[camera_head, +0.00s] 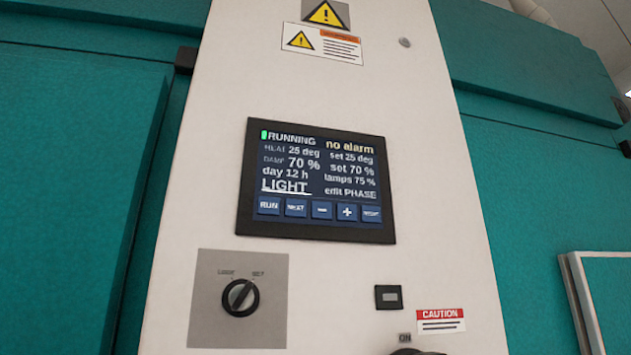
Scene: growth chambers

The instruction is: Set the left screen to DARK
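One screen (316,182) in a black frame is on a white panel in the head view. It reads RUNNING with a green mark, no alarm, day 12 h, lamps 75 %, and edit PHASE. The word LIGHT (285,186) is large and underlined at its lower left. Along its bottom are blue buttons: RUN (269,205), NEXT (296,207), minus (321,209), plus (347,211) and one with small lettering that looks like RESET (371,213). Neither of my grippers is in view.
A black rotary knob (240,297) on a grey plate points up and right, toward the label SET. A small black module (388,297) and a CAUTION label (441,320) are at lower right. A dark round part (416,351) under an ON label is cut off. Teal walls flank the panel.

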